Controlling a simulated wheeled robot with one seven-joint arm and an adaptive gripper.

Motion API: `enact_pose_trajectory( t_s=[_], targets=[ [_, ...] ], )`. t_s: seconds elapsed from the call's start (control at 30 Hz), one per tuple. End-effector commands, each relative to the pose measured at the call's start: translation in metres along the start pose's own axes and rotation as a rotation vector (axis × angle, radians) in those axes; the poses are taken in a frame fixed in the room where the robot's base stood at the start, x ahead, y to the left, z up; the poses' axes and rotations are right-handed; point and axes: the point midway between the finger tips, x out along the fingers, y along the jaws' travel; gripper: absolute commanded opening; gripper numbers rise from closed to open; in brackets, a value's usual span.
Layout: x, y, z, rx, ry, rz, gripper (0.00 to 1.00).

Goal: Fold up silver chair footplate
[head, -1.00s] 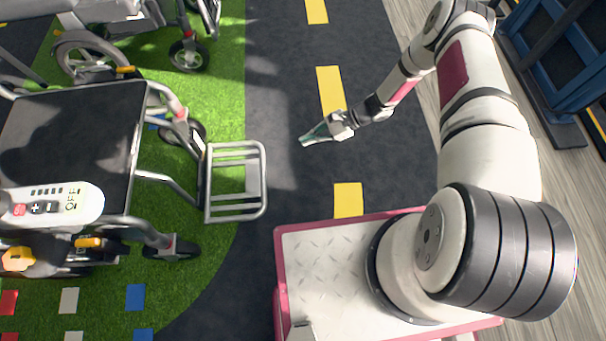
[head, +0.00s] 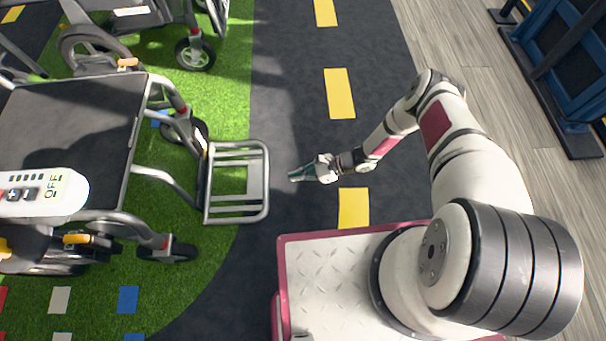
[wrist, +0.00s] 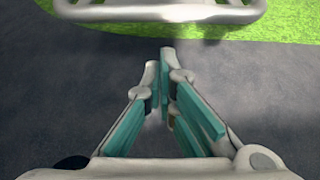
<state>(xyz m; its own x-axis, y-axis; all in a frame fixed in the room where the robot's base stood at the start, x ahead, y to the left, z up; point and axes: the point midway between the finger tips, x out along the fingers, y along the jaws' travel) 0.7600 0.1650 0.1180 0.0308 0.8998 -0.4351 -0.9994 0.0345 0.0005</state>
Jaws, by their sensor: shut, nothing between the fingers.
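The silver chair (head: 75,130), a wheelchair with a dark seat, stands at the left in the head view. Its footplate (head: 266,185), a silver tube frame with bars, is folded down flat and sticks out to the right over the edge of the grass. In the wrist view the footplate's outer tube (wrist: 160,13) crosses the top. My gripper (head: 292,179) is shut and empty, a short way right of the footplate's outer edge and apart from it. Its teal fingers (wrist: 160,70) point toward the tube in the wrist view.
Another wheelchair (head: 140,25) stands at the upper left on the green grass. A white panel with buttons (head: 42,192) is on the near side of the silver chair. Dark road with yellow marks is open around my gripper. A blue rack (head: 560,80) stands at the upper right.

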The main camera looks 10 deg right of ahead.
Motion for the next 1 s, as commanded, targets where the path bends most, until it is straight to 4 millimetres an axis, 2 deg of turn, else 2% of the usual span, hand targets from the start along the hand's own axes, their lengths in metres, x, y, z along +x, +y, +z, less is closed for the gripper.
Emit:
enact_pose_trajectory(
  t_s=[0.7, 1.0],
  targets=[
    [0.066, 0.000, -0.010, 0.000, 0.000, 0.001, 0.00],
    [0.089, 0.001, 0.003, 0.000, 0.000, 0.001, 0.00]
  ],
)
